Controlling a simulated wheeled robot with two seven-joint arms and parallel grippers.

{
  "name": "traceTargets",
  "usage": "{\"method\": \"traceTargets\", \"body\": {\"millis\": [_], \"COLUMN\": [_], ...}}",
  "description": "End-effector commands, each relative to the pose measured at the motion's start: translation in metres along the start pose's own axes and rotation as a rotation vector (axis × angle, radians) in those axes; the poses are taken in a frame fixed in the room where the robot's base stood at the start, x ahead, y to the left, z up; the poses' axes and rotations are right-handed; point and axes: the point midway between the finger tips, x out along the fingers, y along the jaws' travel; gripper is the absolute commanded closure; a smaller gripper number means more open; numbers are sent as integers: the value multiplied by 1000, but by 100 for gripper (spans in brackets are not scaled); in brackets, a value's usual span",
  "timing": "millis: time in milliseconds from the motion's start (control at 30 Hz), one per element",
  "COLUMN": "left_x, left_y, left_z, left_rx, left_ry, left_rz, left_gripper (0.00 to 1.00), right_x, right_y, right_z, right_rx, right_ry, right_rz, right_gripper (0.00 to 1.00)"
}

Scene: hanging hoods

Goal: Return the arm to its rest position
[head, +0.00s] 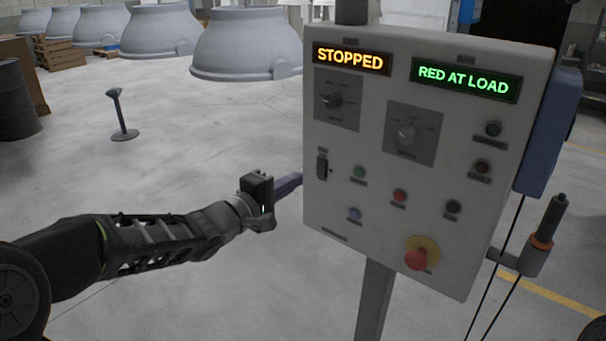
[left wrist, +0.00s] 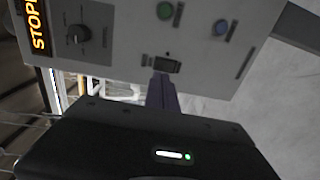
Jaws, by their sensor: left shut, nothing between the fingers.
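My left arm comes in from the left in the head view. Its gripper (head: 289,184) is shut and empty, with purple-grey fingers close to the left edge of the control panel (head: 340,215). In the left wrist view the shut fingers (left wrist: 161,92) point at a black rocker switch (left wrist: 167,65) on the panel; whether they touch it I cannot tell. The switch also shows in the head view (head: 322,166). The panel's displays read STOPPED (head: 348,58) in orange and RED AT LOAD (head: 465,80) in green. My right gripper is not in view.
The panel stands on a grey post (head: 373,300) and carries knobs, buttons and a red emergency stop (head: 416,258). A black handle with an orange ring (head: 544,235) is at its right. Grey hoods (head: 247,45) are behind. Open floor (head: 190,150) lies left of the panel.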

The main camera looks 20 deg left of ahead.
Motion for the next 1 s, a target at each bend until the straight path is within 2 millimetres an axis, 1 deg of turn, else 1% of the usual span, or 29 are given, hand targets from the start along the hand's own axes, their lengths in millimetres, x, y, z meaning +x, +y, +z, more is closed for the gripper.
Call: {"method": "traceTargets", "body": {"millis": [167,267,367,433,467,500,567,600,667,700,767,800,867,900,967,1000], "left_x": [0,0,0,-1,-2,-3,-2,-2,-4,-8,-16,-23,-37,-48,-68,-83], "left_y": [0,-1,-3,-10,-16,-28,-61,-90,-141,-173,-220,-250,-293,-321,-359,-383], "left_z": [0,0,-5,-10,-12,-15,-15,-12,-2,7,23,37,59,74,100,118], "left_rx": [15,80,205,315,364,431,522,580,657,699,747,774,804,817,829,829], "left_ry": [0,1,19,43,57,70,74,64,26,-9,-72,-122,-204,-263,-356,-420], "left_rz": [0,-3,-14,-35,-50,-80,-152,-211,-311,-374,-464,-518,-596,-644,-712,-754], "left_gripper": [100,100,100,100,100,100,100,100,100,100,100,100,100,100,100,100], "right_x": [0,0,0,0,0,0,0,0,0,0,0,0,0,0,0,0], "right_y": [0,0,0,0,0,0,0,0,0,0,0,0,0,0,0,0], "right_z": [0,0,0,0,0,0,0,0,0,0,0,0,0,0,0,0], "right_rx": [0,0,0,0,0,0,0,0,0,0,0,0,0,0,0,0], "right_ry": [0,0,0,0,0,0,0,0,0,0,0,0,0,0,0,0], "right_rz": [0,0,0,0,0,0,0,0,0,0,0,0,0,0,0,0], "right_gripper": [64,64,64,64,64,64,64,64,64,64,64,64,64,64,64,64]}}
